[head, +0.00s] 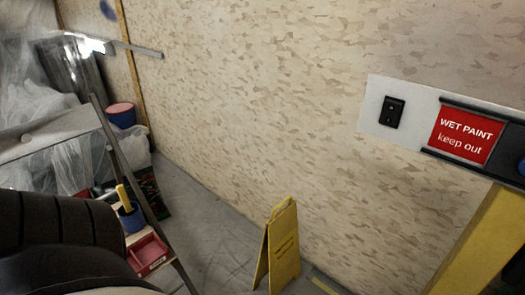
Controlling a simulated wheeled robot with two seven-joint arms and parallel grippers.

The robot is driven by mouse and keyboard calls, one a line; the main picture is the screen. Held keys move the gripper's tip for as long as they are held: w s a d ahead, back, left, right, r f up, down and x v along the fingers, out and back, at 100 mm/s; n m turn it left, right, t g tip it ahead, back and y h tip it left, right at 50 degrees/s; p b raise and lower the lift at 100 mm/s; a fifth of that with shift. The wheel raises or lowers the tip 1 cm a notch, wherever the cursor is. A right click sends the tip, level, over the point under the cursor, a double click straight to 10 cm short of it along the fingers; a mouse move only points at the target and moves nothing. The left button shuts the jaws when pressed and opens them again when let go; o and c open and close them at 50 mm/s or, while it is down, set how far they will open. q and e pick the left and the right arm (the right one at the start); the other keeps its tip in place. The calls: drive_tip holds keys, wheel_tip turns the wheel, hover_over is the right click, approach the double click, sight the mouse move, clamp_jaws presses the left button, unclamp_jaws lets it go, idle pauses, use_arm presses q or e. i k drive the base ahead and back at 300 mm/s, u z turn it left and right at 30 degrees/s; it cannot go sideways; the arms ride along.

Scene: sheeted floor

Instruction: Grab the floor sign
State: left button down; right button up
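A yellow floor sign (284,247) stands upright on the sheeted floor, close to the wall, at the lower middle of the head view. It is a folding sign with a slot near its top and faint markings on its face. Its lower edge is close to the bottom of the picture. Neither of my grippers can be made out in the head view. Nothing is seen touching the sign.
A patterned wall (260,90) fills the middle and right. On it are a black switch (391,112) and a red "WET PAINT keep out" sign (465,134). A ladder-like frame, a blue bucket (121,117), a red tray (149,254) and plastic sheeting crowd the left.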

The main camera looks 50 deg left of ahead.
sight(279, 257)
drive_tip(key=u, duration=2.05)
drive_tip(key=i, duration=0.8)
drive_tip(key=u, duration=0.35)
